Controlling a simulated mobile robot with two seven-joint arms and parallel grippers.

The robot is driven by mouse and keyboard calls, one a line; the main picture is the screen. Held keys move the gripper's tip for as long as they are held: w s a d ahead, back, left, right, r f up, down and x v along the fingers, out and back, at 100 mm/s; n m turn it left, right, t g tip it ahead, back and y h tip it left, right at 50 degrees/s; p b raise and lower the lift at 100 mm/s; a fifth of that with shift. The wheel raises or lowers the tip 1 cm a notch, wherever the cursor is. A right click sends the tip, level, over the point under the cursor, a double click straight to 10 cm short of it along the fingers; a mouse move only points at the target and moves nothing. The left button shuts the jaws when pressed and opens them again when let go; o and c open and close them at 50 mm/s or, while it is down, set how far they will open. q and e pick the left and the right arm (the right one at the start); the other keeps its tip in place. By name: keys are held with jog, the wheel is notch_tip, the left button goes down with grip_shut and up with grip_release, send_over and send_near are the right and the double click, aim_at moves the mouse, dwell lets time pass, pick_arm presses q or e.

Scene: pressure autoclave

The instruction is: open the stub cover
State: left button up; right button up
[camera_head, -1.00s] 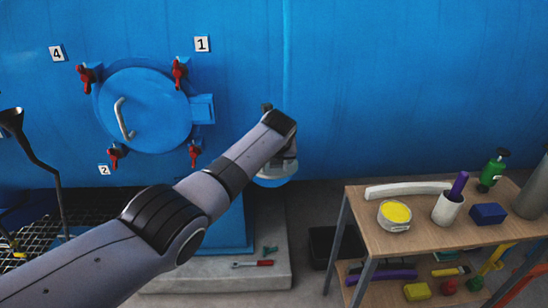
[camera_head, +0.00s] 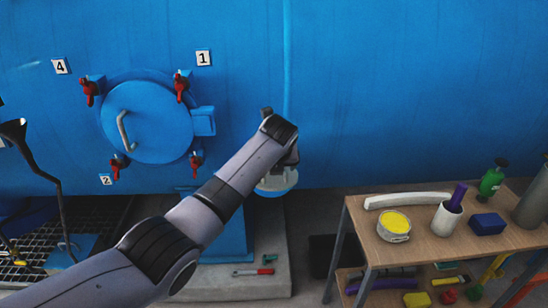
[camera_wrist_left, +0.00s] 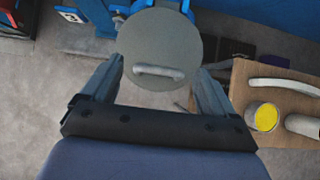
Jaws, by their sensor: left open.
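The stub cover (camera_wrist_left: 151,45) is a round grey disc with a bar handle (camera_wrist_left: 158,72) across its lower part, facing the left wrist camera. In the head view a pale round rim (camera_head: 277,184) shows below my left wrist, mostly hidden by the arm. My left gripper (camera_wrist_left: 161,68) is open, with its fingers on either side of the handle in the left wrist view. No grip on the handle shows, and I cannot tell how far the fingertips are from the disc. My right gripper is not in view.
A large blue round door (camera_head: 148,122) with a handle and red clamps is on the blue vessel wall. A wooden table (camera_head: 440,252) at right holds a yellow-topped tin (camera_head: 394,225), a curved white piece (camera_head: 407,200) and a white cup (camera_head: 446,218). A screwdriver (camera_head: 253,272) lies on the plinth.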

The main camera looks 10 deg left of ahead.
pick_arm(q)
jog(key=shift+v, duration=1.6)
jog(key=s+a+f+n+g+h, duration=0.1)
jog(key=s+a+f+n, duration=0.1)
jog(key=s+f+n, duration=0.7)
jog(key=s+a+f+n+g+h, duration=0.1)
jog(key=s+a+f+n, duration=0.2)
jog(key=s+f+n, duration=0.65)
jog(key=s+a+r+n+g, duration=0.15)
jog(key=s+n, duration=0.25)
jog(key=s, duration=0.4)
jog(key=s+a+r+n, duration=0.1)
jog(key=s+a+n, duration=0.25)
jog(key=s, duration=0.45)
jog(key=s+a+r+n, duration=0.1)
jog(key=s+n, duration=0.4)
jog(key=s, duration=0.4)
jog(key=w+d+f+t+h, duration=0.2)
jog(key=w+f+t, duration=0.4)
jog(key=f, duration=0.3)
jog(key=shift+w+d+f+t, duration=0.2)
jog(key=shift+w+d+t, duration=0.1)
jog(key=shift+w+t, duration=0.05)
